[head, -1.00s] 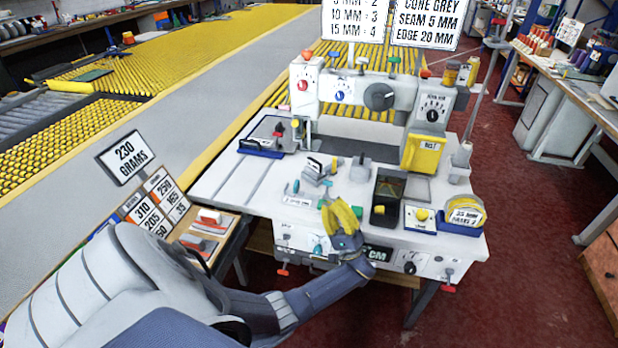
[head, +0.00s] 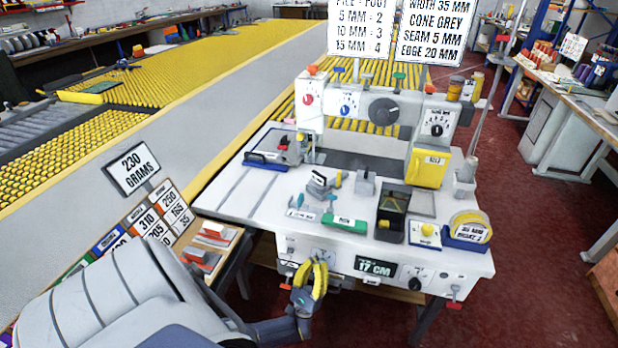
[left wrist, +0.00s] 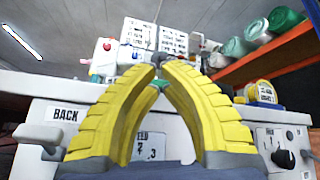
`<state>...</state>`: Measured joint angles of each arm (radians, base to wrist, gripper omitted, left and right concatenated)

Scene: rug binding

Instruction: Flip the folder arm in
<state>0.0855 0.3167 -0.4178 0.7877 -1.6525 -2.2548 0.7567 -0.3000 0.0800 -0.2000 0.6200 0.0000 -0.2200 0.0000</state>
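The sewing machine (head: 262,205) stands with its white bed facing me. On the bed is a small metal fitting with a dark handle and a yellow piece (head: 321,184); I cannot tell for sure whether this is the folder arm. A small teal lever (head: 331,201) stands behind a green label block (head: 345,222). My left gripper (head: 318,262) is low in front of the machine's front panel, left of the display. In the left wrist view its yellow fingers (left wrist: 160,72) arch together at the tips, with a teal part visible between them. No hold is clear. My right gripper is not in view.
The front panel carries a 17 CM display (head: 375,266), a black knob (head: 415,284) and red-handled levers. A black bin (head: 391,226) and a tape roll (head: 468,228) sit on the bed's right. A label board (head: 160,213) is at left.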

